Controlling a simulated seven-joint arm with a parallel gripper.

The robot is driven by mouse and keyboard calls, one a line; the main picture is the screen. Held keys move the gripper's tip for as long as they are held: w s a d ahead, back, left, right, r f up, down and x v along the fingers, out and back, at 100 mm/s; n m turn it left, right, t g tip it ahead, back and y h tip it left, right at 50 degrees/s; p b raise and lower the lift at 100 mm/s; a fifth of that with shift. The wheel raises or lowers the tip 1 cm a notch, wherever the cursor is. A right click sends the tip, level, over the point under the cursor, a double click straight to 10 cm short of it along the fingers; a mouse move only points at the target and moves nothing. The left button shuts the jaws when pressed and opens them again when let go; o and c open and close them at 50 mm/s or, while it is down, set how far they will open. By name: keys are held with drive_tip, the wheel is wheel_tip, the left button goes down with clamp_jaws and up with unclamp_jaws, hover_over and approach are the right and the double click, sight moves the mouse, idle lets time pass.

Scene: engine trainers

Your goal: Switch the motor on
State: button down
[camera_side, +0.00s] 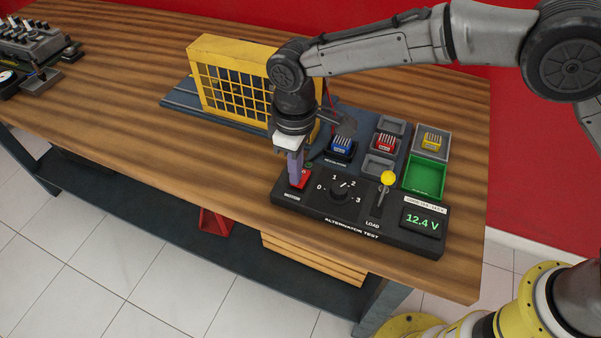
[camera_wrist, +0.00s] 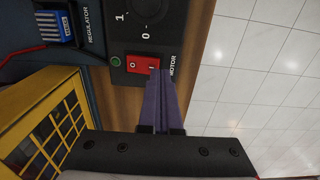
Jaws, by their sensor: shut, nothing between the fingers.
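The red motor rocker switch (camera_side: 300,179) sits at the left end of the black alternator test panel (camera_side: 400,236). It also shows in the wrist view (camera_wrist: 142,64), marked O and I, with the MOTOR label beside it. My gripper (camera_side: 298,178) points down, its purple fingers shut and empty. In the wrist view the fingertips (camera_wrist: 155,72) are at the I end of the switch and overlap its edge; I cannot tell whether they press it. A small green lamp (camera_wrist: 116,61) is beside the switch's O end. The display (camera_side: 421,221) reads 12.4 V.
The panel also has a rotary knob (camera_side: 339,190) and a load lever with a yellow ball (camera_side: 388,178). Behind are a blue regulator (camera_side: 342,146), a red block, a yellow block and a green tray (camera_side: 425,178). A yellow cage (camera_side: 235,80) stands behind my gripper. The front-left bench is clear.

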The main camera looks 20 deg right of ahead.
drive_tip(key=shift+f, duration=1.1)
idle(0.3)
wheel_tip(320, 180, up, 7)
idle(0.9)
idle(0.4)
